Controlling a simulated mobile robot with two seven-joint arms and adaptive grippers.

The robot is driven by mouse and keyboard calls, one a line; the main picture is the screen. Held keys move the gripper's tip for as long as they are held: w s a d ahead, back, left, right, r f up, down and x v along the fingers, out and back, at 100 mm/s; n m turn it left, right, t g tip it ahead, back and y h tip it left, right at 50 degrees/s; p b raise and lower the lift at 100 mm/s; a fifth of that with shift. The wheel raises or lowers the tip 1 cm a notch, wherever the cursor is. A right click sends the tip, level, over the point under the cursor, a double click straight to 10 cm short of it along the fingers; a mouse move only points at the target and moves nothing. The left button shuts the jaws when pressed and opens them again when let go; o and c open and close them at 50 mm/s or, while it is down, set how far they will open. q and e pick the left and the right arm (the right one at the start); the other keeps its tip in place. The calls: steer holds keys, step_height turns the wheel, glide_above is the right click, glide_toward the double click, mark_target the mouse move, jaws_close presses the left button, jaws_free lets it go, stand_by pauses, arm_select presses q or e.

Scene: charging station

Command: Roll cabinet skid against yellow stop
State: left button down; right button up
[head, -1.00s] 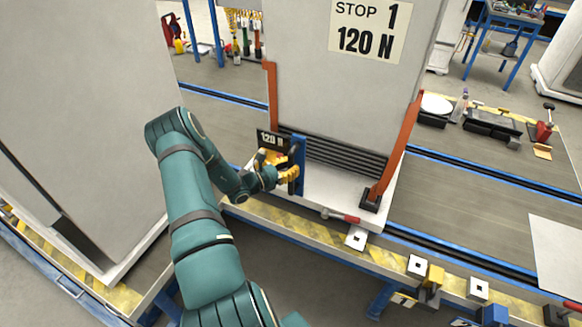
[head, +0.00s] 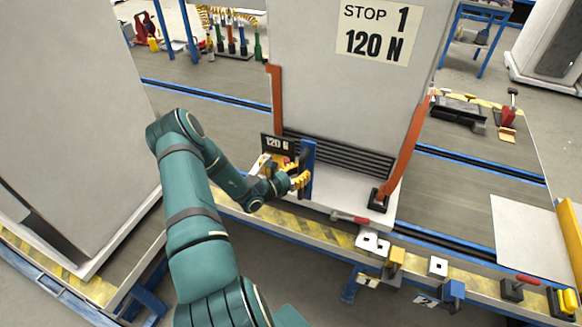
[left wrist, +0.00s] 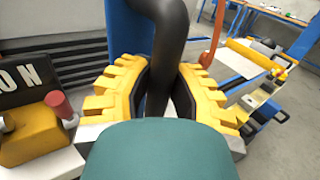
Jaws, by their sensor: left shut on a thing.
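The cabinet skid (head: 330,192) is a white base with orange side brackets, carrying a tall grey cabinet (head: 310,60) labelled "STOP 1 120 N". It stands upright on the railed bench. My left gripper (head: 298,178) is at the skid's left front, shut on a black handle beside a blue post (head: 308,165). In the left wrist view the yellow fingers (left wrist: 160,90) close around the black handle (left wrist: 165,40). A yellow upright (head: 571,240), probably the yellow stop, stands at the right edge, apart from the skid. My right gripper is out of view.
A second grey cabinet (head: 70,110) stands at left. Along the bench's front edge are a yellow block (head: 397,257), a blue block (head: 453,289) and a red-handled clamp (head: 515,288). A pale plate (head: 522,228) lies before the yellow upright. Bench between skid and plate looks clear.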

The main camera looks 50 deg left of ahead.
arm_select(q)
steer(key=w+d+p, duration=0.1)
steer(key=w+d, duration=0.1)
steer(key=d, duration=0.4)
steer(key=shift+w+d, duration=0.25)
steer(key=shift+w, duration=0.05)
steer(key=shift+w+d+f, duration=0.1)
steer(key=shift+d+f, duration=0.05)
steer(key=c, duration=0.8)
jaws_free()
steer(key=shift+d, duration=0.1)
steer(key=shift+c, duration=0.2)
steer(key=shift+a, duration=0.2)
steer(key=s+a, duration=0.2)
steer(key=s, duration=0.9)
steer(key=shift+s, duration=0.4)
